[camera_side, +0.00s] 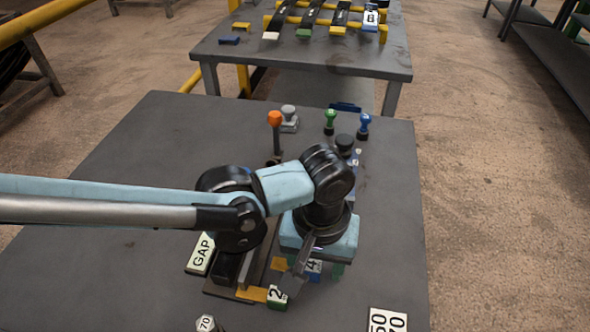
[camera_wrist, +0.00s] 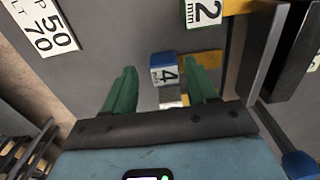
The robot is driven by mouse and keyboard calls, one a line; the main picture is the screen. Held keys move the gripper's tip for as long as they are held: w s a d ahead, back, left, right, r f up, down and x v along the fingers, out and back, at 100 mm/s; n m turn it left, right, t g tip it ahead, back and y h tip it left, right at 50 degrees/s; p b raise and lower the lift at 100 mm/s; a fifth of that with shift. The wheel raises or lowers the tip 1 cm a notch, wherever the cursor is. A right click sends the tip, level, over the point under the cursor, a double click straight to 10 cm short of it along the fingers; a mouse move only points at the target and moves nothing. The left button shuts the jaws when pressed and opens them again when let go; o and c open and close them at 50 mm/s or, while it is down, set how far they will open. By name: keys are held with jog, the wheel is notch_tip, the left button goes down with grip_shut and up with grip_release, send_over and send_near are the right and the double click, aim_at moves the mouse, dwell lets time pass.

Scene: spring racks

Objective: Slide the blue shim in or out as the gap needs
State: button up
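The blue shim (camera_wrist: 163,60), a small block with a white label reading 4, lies between my gripper's two green fingers in the wrist view. My gripper (camera_wrist: 160,66) is open, with a clear space between the left finger and the shim and a narrower one on the right. The shim (camera_side: 314,266) also shows below my gripper (camera_side: 316,270) in the side view, partly hidden by it. The gap fixture (camera_side: 233,292), with a dark block and metal plate, stands just left of the gripper, beside a GAP sign (camera_side: 201,253). My arm hides part of it.
A green-based block labelled 2 (camera_side: 277,296) sits at the fixture's near end by a yellow strip (camera_side: 252,294). A 50/70 plate (camera_side: 387,321) lies near right. An orange-topped post (camera_side: 275,125), green knob (camera_side: 330,120) and blue knob (camera_side: 363,124) stand behind. The table's left side is clear.

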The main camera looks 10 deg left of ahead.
aim_at(315, 265)
notch_tip(315, 265, up, 12)
dwell(0.6)
jog(key=shift+a, duration=0.1)
jog(key=w+a+r+t+h, duration=0.1)
jog(key=w+a+r+t, duration=0.15)
jog(key=a, duration=0.85)
jog(key=w+a+r+t+h, duration=0.1)
jog(key=w+a+r, duration=0.25)
jog(key=a, duration=0.75)
jog(key=s+a+f+t+y, duration=0.1)
jog(key=s+a+f+t, duration=0.1)
jog(key=a, duration=0.7)
jog(key=s+a+f+t+y, duration=0.1)
jog(key=s+a+f, duration=0.2)
jog(key=a, duration=0.7)
jog(key=shift+s+f+t, duration=0.35)
jog(key=shift+s, duration=0.2)
